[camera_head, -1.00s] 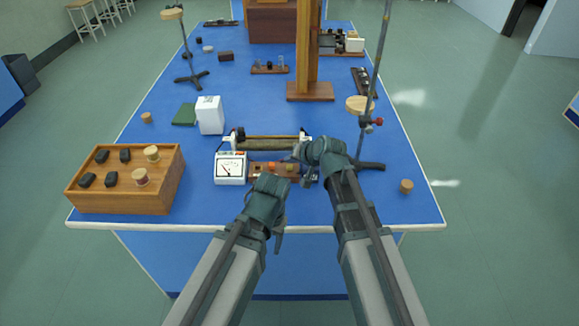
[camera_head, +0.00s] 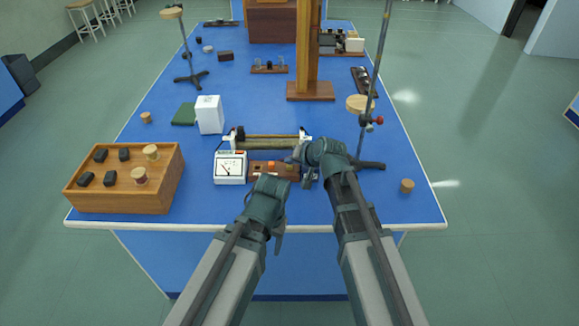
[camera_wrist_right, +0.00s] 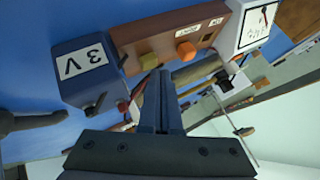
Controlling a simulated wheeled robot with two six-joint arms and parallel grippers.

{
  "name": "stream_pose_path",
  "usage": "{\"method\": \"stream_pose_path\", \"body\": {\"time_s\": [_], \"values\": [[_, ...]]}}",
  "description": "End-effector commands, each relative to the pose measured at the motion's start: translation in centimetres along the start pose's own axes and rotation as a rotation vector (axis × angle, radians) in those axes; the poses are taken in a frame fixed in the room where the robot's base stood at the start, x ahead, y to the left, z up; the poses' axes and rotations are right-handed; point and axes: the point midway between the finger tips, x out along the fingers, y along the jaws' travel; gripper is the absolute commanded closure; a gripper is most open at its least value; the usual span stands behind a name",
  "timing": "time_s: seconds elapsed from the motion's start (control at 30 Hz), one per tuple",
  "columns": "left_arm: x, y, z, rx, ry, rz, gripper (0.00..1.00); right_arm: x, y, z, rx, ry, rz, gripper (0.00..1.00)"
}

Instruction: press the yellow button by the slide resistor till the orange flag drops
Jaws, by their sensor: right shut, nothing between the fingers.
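A wooden board (camera_head: 262,169) sits in front of the slide resistor (camera_head: 265,142). In the right wrist view the board (camera_wrist_right: 170,32) carries an orange piece (camera_wrist_right: 186,50), which looks like the flag, and a yellow button (camera_wrist_right: 148,61). The orange piece also shows in the head view (camera_head: 273,163). My right gripper (camera_wrist_right: 160,75) is shut and empty, its tips close to the yellow button; I cannot tell whether they touch it. My left gripper (camera_head: 268,188) is in front of the board; its fingers do not show clearly.
A white meter (camera_head: 230,168) stands left of the board. A box marked 3V (camera_wrist_right: 85,70) is beside it in the right wrist view. A stand rod (camera_head: 371,85) rises behind my right arm. A wooden box (camera_head: 125,200) stands at left.

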Motion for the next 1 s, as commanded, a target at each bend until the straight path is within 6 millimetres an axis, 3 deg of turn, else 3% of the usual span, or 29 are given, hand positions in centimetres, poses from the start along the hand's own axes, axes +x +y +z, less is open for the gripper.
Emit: {"method": "stream_pose_path", "body": {"time_s": [1.0], "values": [[0.92, 0.09, -0.05, 0.0, 0.0, 0.0, 0.41, 0.65, 0.47, 0.47, 0.0, 0.0, 0.0, 1.0]]}}
